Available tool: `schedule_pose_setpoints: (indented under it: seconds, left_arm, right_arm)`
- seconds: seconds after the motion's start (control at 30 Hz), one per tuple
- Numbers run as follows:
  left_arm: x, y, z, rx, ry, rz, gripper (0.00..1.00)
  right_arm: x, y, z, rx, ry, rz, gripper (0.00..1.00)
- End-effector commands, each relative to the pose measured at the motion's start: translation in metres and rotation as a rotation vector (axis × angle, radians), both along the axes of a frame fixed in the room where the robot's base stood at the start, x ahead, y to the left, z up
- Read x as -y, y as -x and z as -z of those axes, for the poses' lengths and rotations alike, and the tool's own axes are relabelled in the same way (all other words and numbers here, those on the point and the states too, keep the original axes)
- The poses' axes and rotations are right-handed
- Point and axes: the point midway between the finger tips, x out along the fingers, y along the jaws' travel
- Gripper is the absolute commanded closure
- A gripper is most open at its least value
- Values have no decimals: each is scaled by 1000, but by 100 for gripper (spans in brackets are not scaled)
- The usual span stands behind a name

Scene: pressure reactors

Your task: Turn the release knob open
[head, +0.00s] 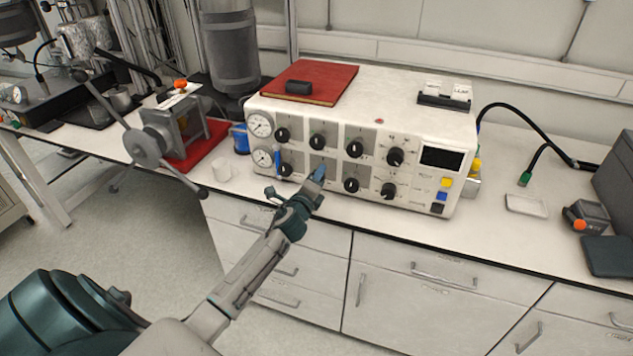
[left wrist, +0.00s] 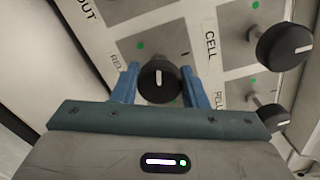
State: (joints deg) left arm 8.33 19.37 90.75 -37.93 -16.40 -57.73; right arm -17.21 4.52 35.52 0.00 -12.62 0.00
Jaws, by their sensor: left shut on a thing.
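The release knob (left wrist: 158,82) is a black round knob with a white pointer line, upright in the left wrist view. It sits on a grey plate beside a partly hidden label that begins "REL". My left gripper (left wrist: 160,88) has its two blue fingers on either side of this knob and is shut on it. In the head view the left gripper (head: 298,170) is at the lower left of the white control box (head: 425,115), at its bottom row of knobs. My right gripper is not in view.
Other black knobs stand close by, one at the "CELL" label (left wrist: 285,42) and one below it (left wrist: 272,117). Two gauges (head: 260,125) sit at the box's left end. The bench to the right of the box is partly clear.

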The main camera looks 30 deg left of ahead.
Motion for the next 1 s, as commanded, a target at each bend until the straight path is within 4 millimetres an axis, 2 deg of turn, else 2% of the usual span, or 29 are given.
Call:
schedule_pose_setpoints:
  seconds: [0.6, 1.0]
  left_arm:
    - [0, 0, 4, 130, 543, 0, 83]
    - [0, 0, 3, 177, 740, -1, 83]
  right_arm:
    - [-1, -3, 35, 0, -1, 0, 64]
    - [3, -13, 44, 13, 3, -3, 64]
